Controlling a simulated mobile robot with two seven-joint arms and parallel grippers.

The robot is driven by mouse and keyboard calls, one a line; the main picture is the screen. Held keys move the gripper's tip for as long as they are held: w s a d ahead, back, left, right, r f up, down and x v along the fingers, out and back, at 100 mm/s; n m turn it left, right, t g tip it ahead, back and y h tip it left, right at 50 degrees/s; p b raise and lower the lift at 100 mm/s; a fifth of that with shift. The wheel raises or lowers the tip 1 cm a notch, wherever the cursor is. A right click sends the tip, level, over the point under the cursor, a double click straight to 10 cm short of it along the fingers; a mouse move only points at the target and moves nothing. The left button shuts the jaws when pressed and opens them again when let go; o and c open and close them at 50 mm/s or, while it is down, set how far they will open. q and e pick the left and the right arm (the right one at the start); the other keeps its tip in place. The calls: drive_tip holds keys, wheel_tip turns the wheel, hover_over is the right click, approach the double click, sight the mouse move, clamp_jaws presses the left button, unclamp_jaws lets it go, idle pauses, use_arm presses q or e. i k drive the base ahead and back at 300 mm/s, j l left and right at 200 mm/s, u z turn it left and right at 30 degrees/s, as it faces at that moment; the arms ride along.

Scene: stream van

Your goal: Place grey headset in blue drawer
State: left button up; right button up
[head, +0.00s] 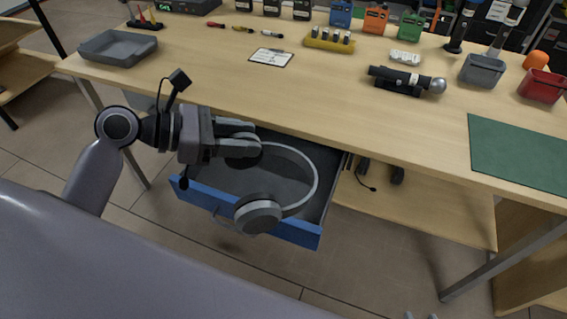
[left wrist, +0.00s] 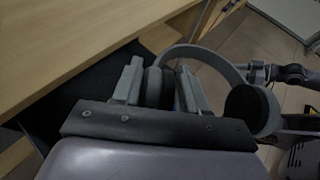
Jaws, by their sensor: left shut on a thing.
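The grey headset (head: 307,165) has a light grey band and dark ear cups. My left gripper (head: 245,142) is shut on one ear cup, which also shows between the fingers in the left wrist view (left wrist: 160,86). The other ear cup (head: 257,213) hangs toward the drawer front. The blue drawer (head: 205,195) is pulled out below the table, with a blue front and a dark inside. In the head view the headset overlaps the drawer opening; I cannot tell its exact height above the drawer floor. Only small tips at the bottom edge of the head view (head: 421,316) may be my right gripper.
The wooden table (head: 330,100) lies just behind the drawer, its front edge close to my left gripper. On it are a grey tray (head: 118,47), a clipboard (head: 271,57), a microphone on a stand (head: 405,80) and a green mat (head: 520,150). A shelf (head: 420,205) is under the table.

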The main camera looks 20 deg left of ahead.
sight(278, 189)
drive_tip(key=z, duration=1)
drive_tip(key=k+j+z, duration=0.1)
drive_tip(key=j, duration=0.2)
drive_tip(key=k+j+z, duration=0.1)
drive_tip(key=j, duration=0.15)
drive_tip(key=k+j, duration=0.15)
drive_tip(key=j, duration=0.25)
drive_tip(key=k+j, duration=0.1)
drive_tip(key=j, duration=0.3)
drive_tip(key=k+j, duration=0.15)
drive_tip(key=j, duration=0.25)
